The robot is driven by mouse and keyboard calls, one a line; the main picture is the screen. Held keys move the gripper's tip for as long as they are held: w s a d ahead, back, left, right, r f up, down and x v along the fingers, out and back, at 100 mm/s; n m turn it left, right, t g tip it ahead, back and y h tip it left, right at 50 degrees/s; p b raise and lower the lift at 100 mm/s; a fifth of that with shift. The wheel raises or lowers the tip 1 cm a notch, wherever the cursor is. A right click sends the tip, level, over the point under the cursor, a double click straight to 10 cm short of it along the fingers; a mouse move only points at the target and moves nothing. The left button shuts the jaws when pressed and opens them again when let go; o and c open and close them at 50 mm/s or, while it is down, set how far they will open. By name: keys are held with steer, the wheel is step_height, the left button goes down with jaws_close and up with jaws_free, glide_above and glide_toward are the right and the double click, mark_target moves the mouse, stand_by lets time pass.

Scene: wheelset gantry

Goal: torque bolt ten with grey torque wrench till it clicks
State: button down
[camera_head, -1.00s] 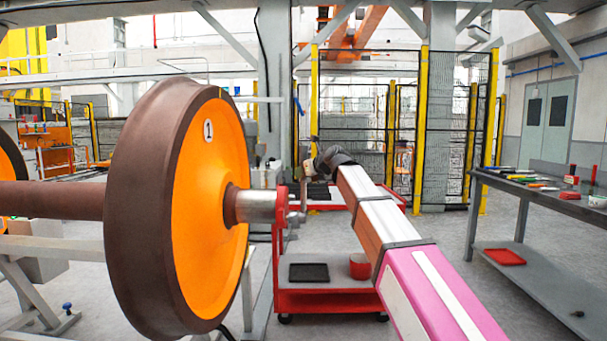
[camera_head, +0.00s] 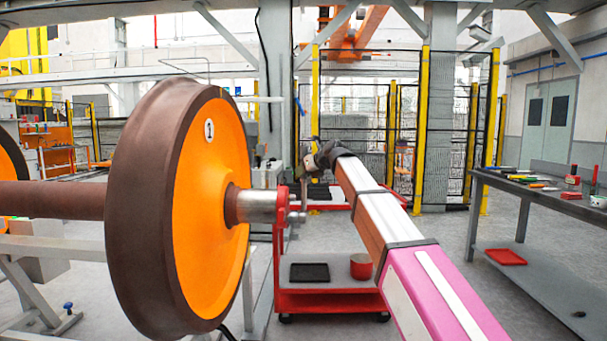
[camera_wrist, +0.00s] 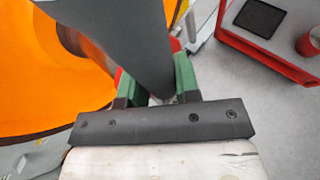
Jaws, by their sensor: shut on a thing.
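In the wrist view my gripper (camera_wrist: 152,82) has its two green fingers closed on a broad dark grey body (camera_wrist: 120,35), which I take to be the grey torque wrench. The wrench runs up and left past the fingers, and its working end is out of sight. In the head view my gripper (camera_head: 308,166) is small, at the far end of my arm, just right of the axle end (camera_head: 258,207). The wheel (camera_head: 207,215) has an orange face, a brown rim and a label "1". No single bolt can be made out, so I cannot tell bolt ten.
A red trolley (camera_head: 318,298) with a black mat (camera_head: 309,272) and a red cup (camera_head: 361,267) stands below my gripper. A red bracket (camera_head: 280,222) is at the axle end. A grey bench (camera_head: 545,196) with several tools stands right. Floor between trolley and bench is clear.

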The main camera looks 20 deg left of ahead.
steer(key=shift+w, duration=0.15)
steer(key=w, duration=0.1)
steer(key=w+g, duration=0.1)
steer(key=w+a+f+m+g+h, duration=0.1)
steer(key=shift+w+f, duration=0.1)
steer(key=shift+w, duration=0.15)
stand_by(0.3)
